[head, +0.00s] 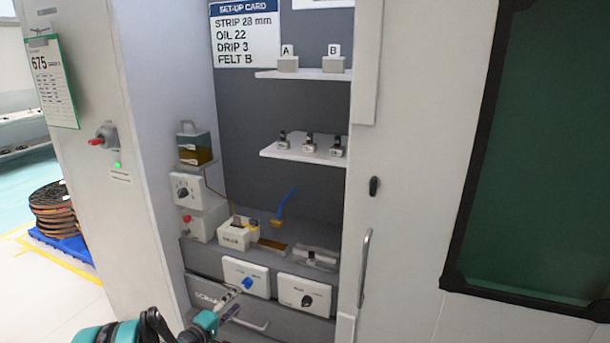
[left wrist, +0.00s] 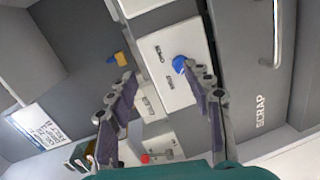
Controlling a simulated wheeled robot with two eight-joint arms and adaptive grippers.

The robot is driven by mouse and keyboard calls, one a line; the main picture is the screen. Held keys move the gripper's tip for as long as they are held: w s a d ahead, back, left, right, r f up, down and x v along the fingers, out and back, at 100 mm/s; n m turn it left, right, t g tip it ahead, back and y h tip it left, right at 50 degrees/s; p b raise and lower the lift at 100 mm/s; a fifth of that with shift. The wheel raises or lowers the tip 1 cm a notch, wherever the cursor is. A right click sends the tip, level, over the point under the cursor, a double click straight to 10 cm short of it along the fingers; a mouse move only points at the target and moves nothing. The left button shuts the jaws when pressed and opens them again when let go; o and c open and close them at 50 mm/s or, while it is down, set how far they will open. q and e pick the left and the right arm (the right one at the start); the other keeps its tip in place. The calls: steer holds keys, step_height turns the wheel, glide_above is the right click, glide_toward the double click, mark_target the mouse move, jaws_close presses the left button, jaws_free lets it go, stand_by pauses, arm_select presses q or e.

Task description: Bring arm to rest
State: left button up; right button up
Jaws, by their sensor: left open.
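My left gripper (head: 234,298) is low in the head view, in front of the cabinet's lower panels. In the left wrist view its two fingers (left wrist: 157,72) are spread apart with nothing held between them. The blue knob (head: 247,283) on a white panel (head: 237,269) lies just beyond the fingertips in the head view. The knob also shows in the left wrist view (left wrist: 179,64), near the right finger and seemingly apart from it. My right gripper is in neither view.
A second white panel with a black knob (head: 307,300) is to the right. A scrap drawer handle (left wrist: 276,35) is close by. The shelf (head: 298,150) holds small parts above. A vertical door handle (head: 364,268) and wall panels stand at right. Open floor (head: 60,305) lies at left.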

arm_select(q)
steer(key=s+d+r+m+g+y, duration=0.1)
steer(key=s+d+r+m+g, duration=0.2)
steer(key=s+d+r, duration=0.3)
steer(key=s+d+r+m+g+y, duration=0.1)
steer(key=s+d+r+m+g, duration=0.2)
steer(key=s, duration=0.4)
steer(key=s+a+m+g+y, duration=0.2)
steer(key=s+m+y, duration=0.2)
steer(key=s, duration=1.9)
steer(key=shift+s+a+r+m+y, duration=0.2)
steer(key=shift+m+y, duration=0.1)
steer(key=shift+m, duration=0.6)
steer(key=shift+f, duration=0.1)
